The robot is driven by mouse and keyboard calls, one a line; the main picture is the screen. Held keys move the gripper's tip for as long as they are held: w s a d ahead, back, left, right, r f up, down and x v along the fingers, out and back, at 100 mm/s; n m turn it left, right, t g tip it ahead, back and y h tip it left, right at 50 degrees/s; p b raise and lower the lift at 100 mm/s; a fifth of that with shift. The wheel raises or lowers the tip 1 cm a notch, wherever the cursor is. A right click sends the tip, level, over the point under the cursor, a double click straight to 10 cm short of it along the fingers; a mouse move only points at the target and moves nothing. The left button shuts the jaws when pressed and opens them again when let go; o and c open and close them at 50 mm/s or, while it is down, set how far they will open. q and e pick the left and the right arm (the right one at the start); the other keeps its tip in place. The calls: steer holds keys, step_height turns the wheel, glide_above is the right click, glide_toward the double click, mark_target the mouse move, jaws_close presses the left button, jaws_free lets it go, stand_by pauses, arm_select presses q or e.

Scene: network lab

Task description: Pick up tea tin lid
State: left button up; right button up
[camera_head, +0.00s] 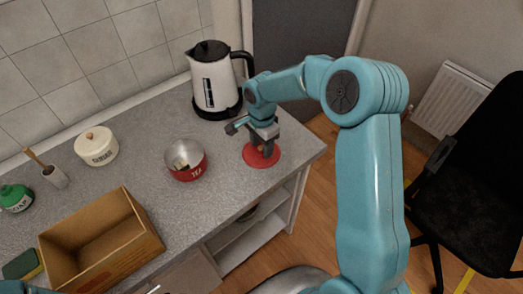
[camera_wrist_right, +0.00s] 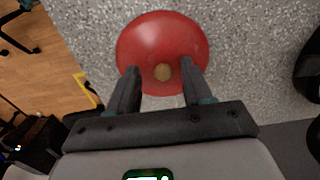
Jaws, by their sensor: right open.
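The tea tin lid (camera_head: 249,156) is a round red disc with a small wooden knob, lying on the grey counter near its right end. In the right wrist view the lid (camera_wrist_right: 160,40) sits just ahead of the fingers, with its knob (camera_wrist_right: 163,72) between the two fingertips. My right gripper (camera_head: 263,151) is open over the lid and partly hides it; its fingers also show in the right wrist view (camera_wrist_right: 160,75). I cannot tell whether they touch the lid. The open red tea tin (camera_head: 188,173), marked TEA, stands left of the lid. My left gripper is not in view.
A white kettle (camera_head: 213,83) with a black handle stands behind the lid. The counter's right edge is close.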

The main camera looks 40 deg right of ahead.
steer(key=shift+w+d+f, duration=0.1)
steer(key=shift+w+f, duration=0.05)
steer(key=shift+w, duration=0.05)
steer(key=c, duration=0.9)
jaws_close()
steer(key=shift+s, duration=0.1)
